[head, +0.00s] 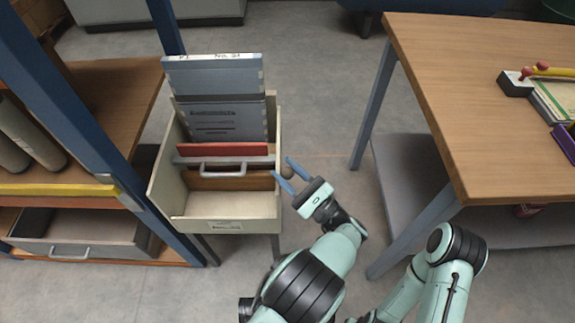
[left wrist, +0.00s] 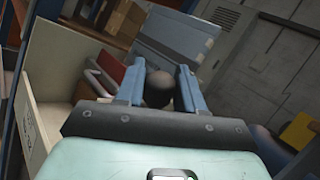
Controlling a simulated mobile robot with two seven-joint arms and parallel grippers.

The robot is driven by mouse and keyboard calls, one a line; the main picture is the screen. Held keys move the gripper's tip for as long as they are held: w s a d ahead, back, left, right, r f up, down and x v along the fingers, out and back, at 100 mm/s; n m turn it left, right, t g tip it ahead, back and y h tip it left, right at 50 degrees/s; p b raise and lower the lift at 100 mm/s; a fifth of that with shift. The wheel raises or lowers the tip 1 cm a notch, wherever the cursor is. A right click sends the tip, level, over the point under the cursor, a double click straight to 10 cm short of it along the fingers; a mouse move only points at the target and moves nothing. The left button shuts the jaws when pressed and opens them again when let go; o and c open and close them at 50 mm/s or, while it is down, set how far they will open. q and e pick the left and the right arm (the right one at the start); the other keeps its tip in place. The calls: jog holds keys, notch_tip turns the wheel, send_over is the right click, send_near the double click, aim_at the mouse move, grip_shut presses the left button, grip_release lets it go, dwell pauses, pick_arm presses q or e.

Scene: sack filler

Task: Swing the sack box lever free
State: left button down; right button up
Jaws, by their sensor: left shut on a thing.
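The sack box (head: 235,212) is a cream open-topped box standing left of centre in the head view. The lever's round dark brown knob (head: 287,171) is at its right side, and the knob also shows in the left wrist view (left wrist: 159,88). My left gripper (head: 289,175) has its blue fingers on either side of the knob and is shut on it. The rest of the lever is hidden or too small to make out. My right gripper is not in view.
Grey folders (head: 217,95), a red divider (head: 222,149) and a grey handle (head: 222,173) are in the box. A blue-framed shelf (head: 95,110) stands close on its left. A wooden table (head: 480,95) stands to the right, with open floor between.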

pick_arm(q)
jog(key=shift+s+f+n+y, duration=0.3)
jog(key=shift+s+n+y, duration=0.2)
jog(key=shift+n, duration=0.2)
jog(key=c, duration=0.8)
grip_release()
jog(key=shift+w, duration=0.1)
